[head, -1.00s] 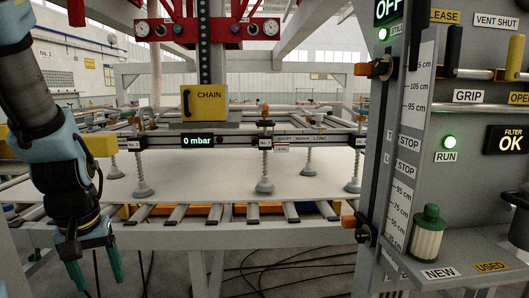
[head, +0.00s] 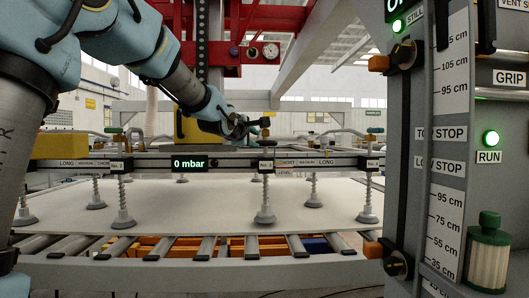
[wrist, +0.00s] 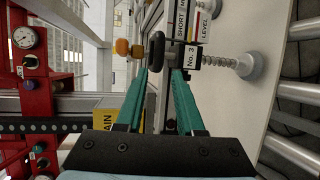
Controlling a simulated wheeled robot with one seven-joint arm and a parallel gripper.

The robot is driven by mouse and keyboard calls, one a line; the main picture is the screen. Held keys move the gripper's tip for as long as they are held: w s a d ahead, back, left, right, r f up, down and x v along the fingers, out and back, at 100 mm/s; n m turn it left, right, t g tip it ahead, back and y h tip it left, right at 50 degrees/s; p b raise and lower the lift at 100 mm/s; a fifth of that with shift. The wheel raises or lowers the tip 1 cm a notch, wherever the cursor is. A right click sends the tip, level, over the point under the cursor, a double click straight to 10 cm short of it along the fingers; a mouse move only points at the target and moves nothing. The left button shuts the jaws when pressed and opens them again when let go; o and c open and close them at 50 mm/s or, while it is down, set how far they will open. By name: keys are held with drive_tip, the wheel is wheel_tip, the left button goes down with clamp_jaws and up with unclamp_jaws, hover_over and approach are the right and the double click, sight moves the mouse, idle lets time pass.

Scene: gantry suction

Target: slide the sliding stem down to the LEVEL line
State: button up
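The sliding stem at No. 3 (head: 265,190) stands upright through the gantry's front beam, with a grey suction cup at its foot over the pale sheet. In the wrist view, its orange top (wrist: 122,47), a dark collar and the coiled lower part with the cup (wrist: 225,66) show. A LEVEL label (wrist: 205,24) is beside it; the exact line is too small to make out. My gripper (wrist: 161,72) is open, its teal fingers on either side of a gap, tips close to the collar. Contact cannot be told. In the head view my gripper (head: 248,124) is small, near the stem's top.
The front beam (head: 220,162) carries other stems and a 0 mbar display. The pale sheet (head: 180,200) lies on rollers. A grey control post (head: 415,110) with scales and a green-capped filter (head: 488,255) stands close on the right. Red gantry parts with gauges (wrist: 27,60) flank my gripper.

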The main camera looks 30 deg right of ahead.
sight(264, 143)
drive_tip(key=p+x, duration=0.1)
drive_tip(key=x, duration=1)
drive_tip(key=shift+s+r, duration=0.1)
drive_tip(key=shift+r, duration=0.05)
clamp_jaws()
idle(1.1)
